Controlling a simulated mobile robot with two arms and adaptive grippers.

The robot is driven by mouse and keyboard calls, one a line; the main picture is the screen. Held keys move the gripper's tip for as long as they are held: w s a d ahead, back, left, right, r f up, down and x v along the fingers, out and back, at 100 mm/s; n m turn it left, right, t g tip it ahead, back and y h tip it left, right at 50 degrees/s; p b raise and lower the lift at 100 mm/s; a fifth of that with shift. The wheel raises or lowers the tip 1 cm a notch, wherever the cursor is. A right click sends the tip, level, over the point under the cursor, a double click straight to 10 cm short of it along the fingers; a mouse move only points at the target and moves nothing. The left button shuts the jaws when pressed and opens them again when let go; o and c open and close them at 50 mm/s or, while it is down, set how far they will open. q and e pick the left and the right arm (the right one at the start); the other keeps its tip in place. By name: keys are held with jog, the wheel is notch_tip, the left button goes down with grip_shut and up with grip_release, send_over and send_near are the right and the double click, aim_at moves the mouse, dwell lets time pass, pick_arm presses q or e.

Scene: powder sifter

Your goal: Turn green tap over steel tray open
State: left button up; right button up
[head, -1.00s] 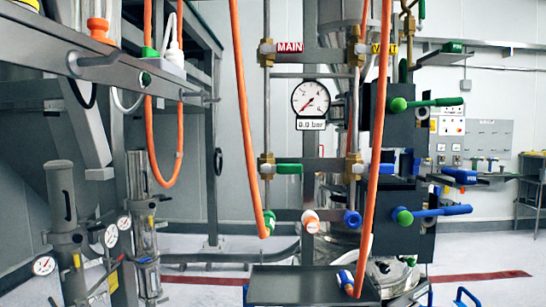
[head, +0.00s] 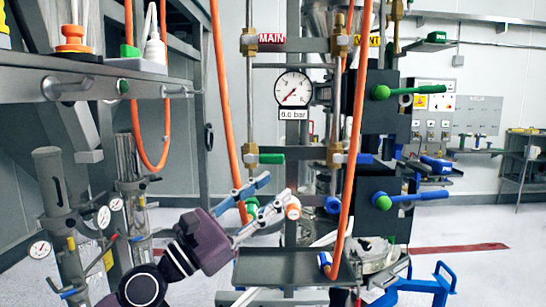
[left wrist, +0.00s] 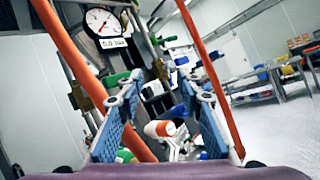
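The green tap (head: 271,158) has a short lever pointing right, level, across its upright pipe at a brass valve; its green lever also shows in the left wrist view (left wrist: 116,79). The steel tray (head: 280,268) lies below, under a row of green, orange-and-white and blue pipe ends. My left gripper (head: 277,187) is open, its blue-padded fingers pointing up and right, just below the lever and apart from it. In the left wrist view the gripper (left wrist: 162,80) has nothing held between its fingers; the orange-and-white end (left wrist: 160,128) shows beyond them. My right gripper is not visible.
Orange hoses (head: 225,100) hang left and right (head: 352,170) of the tap. A dark block with green and blue levers (head: 418,196) stands right. A steel rail (head: 65,85) is at upper left.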

aim_at(271, 159)
pick_arm(q)
jog(key=w+a+r+m+y, duration=0.4)
jog(key=w+m+y, duration=0.15)
jog(key=m, duration=0.55)
jog(key=shift+g, duration=0.4)
jog(key=p+x, duration=0.4)
jog(key=x, duration=0.1)
jog(key=shift+w+d+r, duration=0.1)
jog(key=shift+d+r, duration=0.1)
jog(key=shift+d, duration=0.2)
jog(key=shift+w+d+f+p, duration=0.15)
jog(key=shift+w+d+p, duration=0.25)
jog(key=shift+w, duration=0.1)
grip_shut()
